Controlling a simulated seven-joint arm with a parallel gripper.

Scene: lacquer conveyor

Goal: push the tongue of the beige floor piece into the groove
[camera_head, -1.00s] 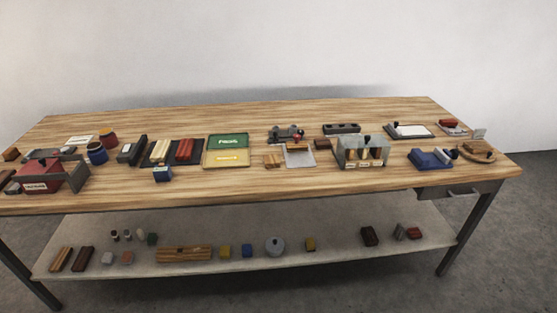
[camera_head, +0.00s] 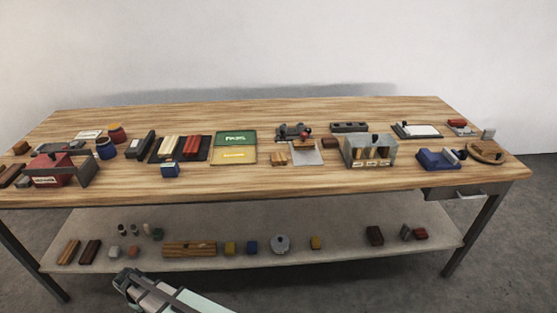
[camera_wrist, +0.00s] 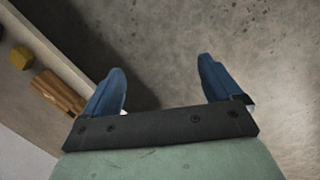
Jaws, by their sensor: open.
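My gripper (camera_head: 125,283) shows at the bottom of the head view, in front of and below the shelf. In the wrist view its two blue fingers (camera_wrist: 161,75) are wide apart with only grey floor between them. Pale beige strips (camera_head: 169,147) lie beside red strips (camera_head: 193,146) on a dark tray on the tabletop, left of centre. I cannot tell which is the floor piece; no tongue or groove can be made out at this size.
The wooden workbench (camera_head: 300,183) carries several tools, boxes and trays. The lower shelf (camera_head: 345,253) holds a long wooden block (camera_head: 190,249) and several small pieces. The shelf's edge runs along the left of the wrist view (camera_wrist: 85,72). The floor around my gripper is clear.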

